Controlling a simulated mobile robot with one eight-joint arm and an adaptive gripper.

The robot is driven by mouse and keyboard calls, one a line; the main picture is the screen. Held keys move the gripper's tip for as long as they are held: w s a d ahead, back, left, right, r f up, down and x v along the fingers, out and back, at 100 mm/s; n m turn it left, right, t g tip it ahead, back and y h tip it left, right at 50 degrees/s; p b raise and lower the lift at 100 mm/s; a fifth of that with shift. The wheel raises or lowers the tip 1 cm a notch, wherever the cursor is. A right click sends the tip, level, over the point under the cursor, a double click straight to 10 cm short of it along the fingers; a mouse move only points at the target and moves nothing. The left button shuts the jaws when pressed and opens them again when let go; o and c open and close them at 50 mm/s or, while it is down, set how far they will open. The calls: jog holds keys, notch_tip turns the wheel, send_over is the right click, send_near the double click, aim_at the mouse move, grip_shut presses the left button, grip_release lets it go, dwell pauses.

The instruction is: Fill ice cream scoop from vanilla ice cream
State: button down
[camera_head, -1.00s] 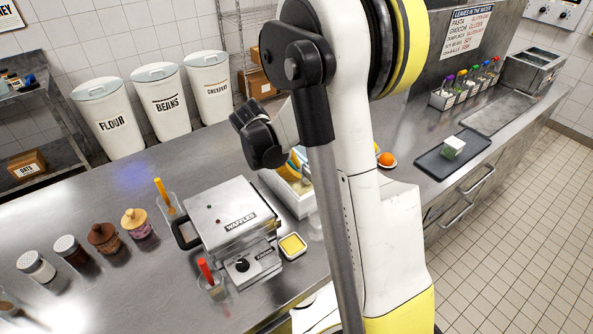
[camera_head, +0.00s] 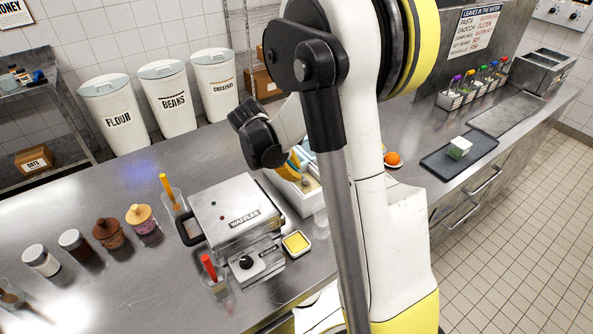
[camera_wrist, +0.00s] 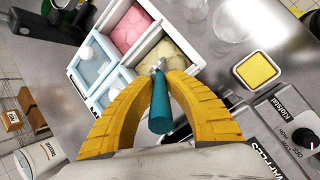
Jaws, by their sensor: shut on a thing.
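My gripper (camera_wrist: 157,95) is shut on the teal handle (camera_wrist: 160,117) of the ice cream scoop. The scoop's metal head (camera_wrist: 159,64) points away from the fingers. In the wrist view it overlaps the near edge of the pale yellow vanilla ice cream (camera_wrist: 181,58); I cannot tell whether it touches. The vanilla lies in one compartment of a white ice cream box (camera_wrist: 149,46), beside pink ice cream (camera_wrist: 131,30). In the head view the yellow fingers (camera_head: 291,166) show over the box (camera_head: 292,196), partly hidden by my arm.
A waffle maker (camera_head: 225,212) stands left of the box, with a small dish of yellow stuff (camera_head: 295,243) near it. Clear glasses (camera_wrist: 230,20) stand close to the box. Several jars line the left counter. A dark tray (camera_head: 460,160) lies to the right.

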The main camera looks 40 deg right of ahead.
jog(key=shift+a+f, duration=0.15)
jog(key=shift+a, duration=0.2)
jog(key=shift+s+d+b, duration=0.1)
jog(key=shift+d+b, duration=0.35)
jog(key=shift+d, duration=0.5)
jog(key=shift+d, duration=0.3)
dwell(0.3)
jog(key=shift+r+p, duration=3.05)
jog(key=shift+r, duration=1.6)
